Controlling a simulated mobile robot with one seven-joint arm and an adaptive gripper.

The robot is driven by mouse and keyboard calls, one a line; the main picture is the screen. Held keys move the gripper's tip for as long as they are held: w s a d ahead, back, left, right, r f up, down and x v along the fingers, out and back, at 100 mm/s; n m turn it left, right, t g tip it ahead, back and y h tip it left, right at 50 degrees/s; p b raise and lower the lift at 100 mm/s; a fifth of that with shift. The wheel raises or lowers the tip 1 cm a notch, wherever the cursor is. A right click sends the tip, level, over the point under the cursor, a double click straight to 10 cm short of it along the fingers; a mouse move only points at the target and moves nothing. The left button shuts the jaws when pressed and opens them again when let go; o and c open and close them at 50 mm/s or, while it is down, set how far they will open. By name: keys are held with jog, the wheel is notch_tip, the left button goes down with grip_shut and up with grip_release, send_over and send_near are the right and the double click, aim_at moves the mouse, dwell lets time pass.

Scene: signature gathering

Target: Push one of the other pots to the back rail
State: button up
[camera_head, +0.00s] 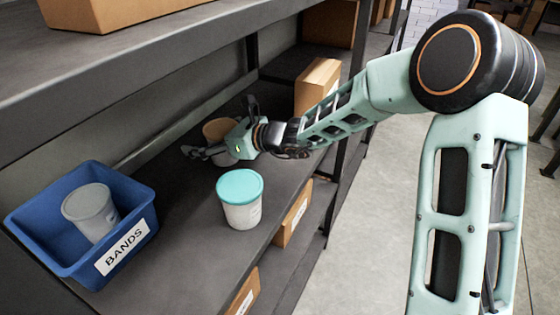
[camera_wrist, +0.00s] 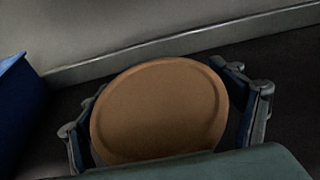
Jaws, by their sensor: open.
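The brown-lidded pot (camera_head: 216,129) stands on the shelf near the back rail (camera_head: 158,136), partly hidden by my gripper. My gripper (camera_head: 219,127) is open, with its fingers at either side of this pot. In the wrist view the brown lid (camera_wrist: 158,108) fills the space between the fingers, and the back rail (camera_wrist: 180,46) runs just beyond it. I cannot tell whether pot and rail touch. The teal-lidded pot (camera_head: 240,200) stands upright nearer the shelf's front edge, apart from my gripper. A grey-lidded pot (camera_head: 91,212) sits in the blue bin (camera_head: 140,197).
The blue bin, labelled BANDS, is at the left; its edge also shows in the wrist view (camera_wrist: 18,105). A cardboard box (camera_head: 317,85) stands on the shelf beyond my gripper. An upper shelf (camera_head: 130,65) overhangs. Bare shelf lies between bin and teal-lidded pot.

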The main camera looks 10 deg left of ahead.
aim_at(171, 127)
jog(key=shift+w+a+b, duration=0.15)
jog(key=shift+w+a, duration=0.45)
jog(key=shift+a, duration=1)
jog(key=shift+w+a+b, duration=0.1)
jog(key=shift+w+a, duration=0.45)
jog(key=shift+a, duration=1.1)
jog(key=shift+w+a+b, duration=0.15)
jog(key=shift+w+a, duration=0.45)
jog(key=shift+a, duration=1)
jog(key=shift+s+d+b, duration=0.3)
jog(key=shift+s+d, duration=0.15)
jog(key=shift+d, duration=0.85)
jog(key=shift+s+d+b, duration=0.25)
jog(key=shift+s+d, duration=0.25)
jog(key=shift+d, duration=0.85)
jog(key=shift+s+d+b, duration=0.3)
jog(key=shift+s+d, duration=0.15)
jog(key=shift+d, duration=0.85)
jog(key=shift+s+d+p, duration=0.15)
jog(key=shift+s+d, duration=0.55)
jog(key=shift+d, duration=1.15)
jog(key=shift+s+d+p, duration=0.15)
jog(key=shift+s+d, duration=0.5)
jog(key=shift+d, duration=1.15)
jog(key=shift+s+d+p, duration=0.15)
jog(key=shift+s+d, duration=0.55)
jog(key=shift+d, duration=1.15)
